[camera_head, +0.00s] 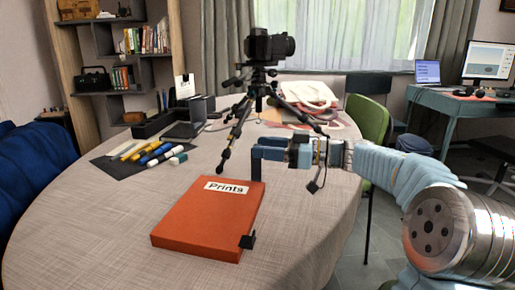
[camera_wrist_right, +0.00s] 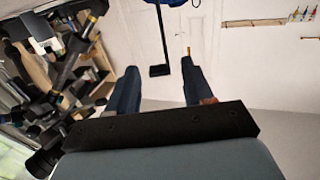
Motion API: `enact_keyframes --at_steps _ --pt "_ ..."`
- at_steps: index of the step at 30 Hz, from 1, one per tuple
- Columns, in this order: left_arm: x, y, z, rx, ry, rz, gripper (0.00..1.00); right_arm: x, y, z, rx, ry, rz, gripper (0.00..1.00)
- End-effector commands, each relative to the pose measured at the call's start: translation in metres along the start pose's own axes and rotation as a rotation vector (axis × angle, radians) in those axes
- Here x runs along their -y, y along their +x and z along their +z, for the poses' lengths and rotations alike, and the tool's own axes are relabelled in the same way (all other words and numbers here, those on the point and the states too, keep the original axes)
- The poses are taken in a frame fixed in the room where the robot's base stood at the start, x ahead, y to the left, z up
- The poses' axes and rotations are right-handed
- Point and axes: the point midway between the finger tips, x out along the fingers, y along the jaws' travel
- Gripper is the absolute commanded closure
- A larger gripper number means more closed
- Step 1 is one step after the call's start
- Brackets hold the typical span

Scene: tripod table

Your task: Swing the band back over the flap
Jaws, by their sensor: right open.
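An orange folder or box labelled "Prints" (camera_head: 208,215) lies flat on the table, its label facing up. A small black piece (camera_head: 247,241) sits at its right edge near the front corner. I cannot tell whether that is the band or part of the flap; no other band is clear. My right gripper (camera_head: 258,158) is open above the table, just beyond the folder's far right corner. In the right wrist view its two fingers (camera_wrist_right: 160,78) are apart, with nothing clearly held between them. My left gripper is out of view.
A camera on a black tripod (camera_head: 258,85) stands close behind my right gripper. Markers (camera_head: 150,154) lie on a dark mat (camera_head: 118,168) at the left, beside a black tray (camera_head: 158,122). The cloth-covered table (camera_head: 80,235) is clear left of the folder. A green chair (camera_head: 370,120) stands beyond the right edge.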

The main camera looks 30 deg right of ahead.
Motion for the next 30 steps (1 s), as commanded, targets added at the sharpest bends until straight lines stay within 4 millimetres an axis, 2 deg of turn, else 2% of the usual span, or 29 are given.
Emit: enact_keyframes --at_steps 3,6,15,23,30 --pt "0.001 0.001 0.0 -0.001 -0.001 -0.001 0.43 0.0 0.015 0.001 0.001 0.001 -0.002 0.49" --pt "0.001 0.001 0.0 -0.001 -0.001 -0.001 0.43 0.0 0.022 0.001 0.001 0.001 -0.001 0.49" --pt "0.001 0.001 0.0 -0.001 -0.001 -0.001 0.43 0.0 0.025 0.0 0.001 0.001 0.0 0.49" --pt "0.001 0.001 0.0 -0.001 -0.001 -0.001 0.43 0.0 0.025 0.0 0.001 0.001 0.0 0.87" --pt "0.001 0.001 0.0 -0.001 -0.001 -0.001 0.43 0.0 0.024 0.0 0.001 -0.001 0.0 0.87"
